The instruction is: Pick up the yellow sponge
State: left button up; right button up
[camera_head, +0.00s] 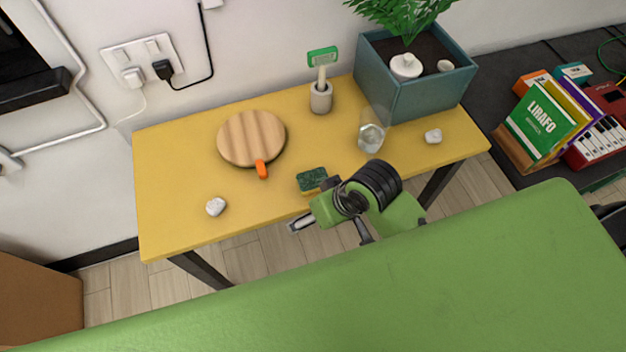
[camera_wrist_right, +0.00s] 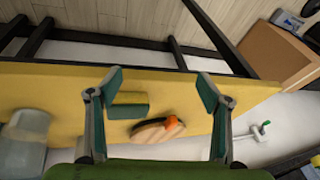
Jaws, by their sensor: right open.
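The sponge (camera_head: 312,179) lies flat on the yellow table, with a dark green top and a thin yellow edge; in the right wrist view it shows green and yellow (camera_wrist_right: 128,107). My right gripper (camera_head: 315,205) is at the table's front edge, beside the sponge and partly in front of it. In the right wrist view my right gripper (camera_wrist_right: 162,88) is open, with its fingers wide apart. The sponge appears between them, nearer the left finger, with nothing held. Whether a finger touches it, I cannot tell. My left gripper is not in view.
A round wooden board (camera_head: 250,138) with an orange object (camera_head: 262,169) lies left of the sponge. A glass (camera_head: 371,132) stands to its right. White stones (camera_head: 216,206) (camera_head: 433,136), a cup with a brush (camera_head: 321,98) and a planter (camera_head: 430,95) are also on the table (camera_head: 170,190).

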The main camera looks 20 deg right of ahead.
jog(key=w+a+r+g, duration=0.2)
jog(key=w+a+r, duration=0.2)
jog(key=w+r, duration=0.2)
jog(key=w+d+r+m+g+h, duration=0.1)
jog(key=w+d+r+m+h, duration=0.2)
jog(key=d+r, duration=0.35)
jog(key=n, duration=0.1)
send_over(313, 178)
jog(key=f, duration=0.8)
jog(key=shift+d+f+p, duration=0.15)
jog(key=shift+d+p, duration=0.05)
jog(key=shift+p, duration=0.1)
jog(key=shift+a+f+p, duration=0.15)
jog(key=shift+f+p, duration=0.4)
jog(key=shift+f, duration=2.2)
jog(key=c, duration=0.8)
